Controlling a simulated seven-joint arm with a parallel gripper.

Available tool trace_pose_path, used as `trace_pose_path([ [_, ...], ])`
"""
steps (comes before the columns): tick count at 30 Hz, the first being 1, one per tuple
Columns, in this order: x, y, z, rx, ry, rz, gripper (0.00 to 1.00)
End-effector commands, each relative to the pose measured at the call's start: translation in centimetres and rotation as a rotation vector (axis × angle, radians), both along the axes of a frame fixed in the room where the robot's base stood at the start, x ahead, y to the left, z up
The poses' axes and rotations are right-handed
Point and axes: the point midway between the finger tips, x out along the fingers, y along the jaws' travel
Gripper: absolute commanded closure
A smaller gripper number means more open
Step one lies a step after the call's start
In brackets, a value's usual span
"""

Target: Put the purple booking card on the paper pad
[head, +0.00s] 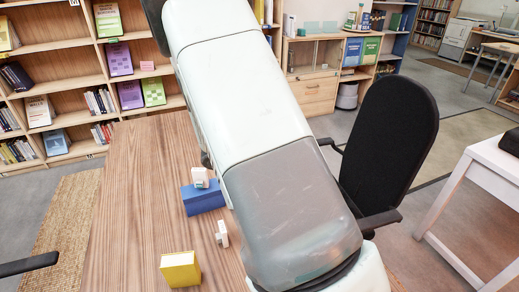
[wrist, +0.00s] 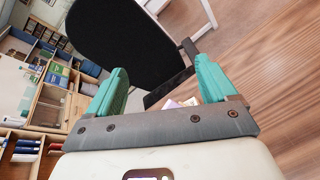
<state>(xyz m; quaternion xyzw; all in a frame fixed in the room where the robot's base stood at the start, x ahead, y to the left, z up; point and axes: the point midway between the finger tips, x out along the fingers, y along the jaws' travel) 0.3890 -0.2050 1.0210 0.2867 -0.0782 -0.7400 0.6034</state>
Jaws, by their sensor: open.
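My gripper (wrist: 161,64) shows in the wrist view with its two teal fingers wide apart and nothing held between them. Past the right finger's base, a small pale purple thing (wrist: 172,104) lies on or near the table edge, mostly hidden by the gripper; I cannot tell whether it is the booking card. In the head view my arm covers the middle and right of the table, and neither the purple card nor the paper pad can be made out there. My gripper is not clearly visible in that view.
The table's left part is clear. A black chair (head: 390,140) stands at the right.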

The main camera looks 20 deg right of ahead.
Motion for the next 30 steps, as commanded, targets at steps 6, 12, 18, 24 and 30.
trace_pose_path([
  [6,-4.9,3.1,6.8,0.291,-0.281,-0.229,0.15],
  [12,-9.4,7.0,11.4,0.577,-0.531,-0.381,0.15],
  [18,-13.6,11.6,15.4,0.875,-0.780,-0.476,0.15],
  [24,-16.9,15.6,18.5,1.137,-0.987,-0.515,0.15],
  [30,-18.5,17.7,20.0,1.272,-1.084,-0.520,0.15],
])
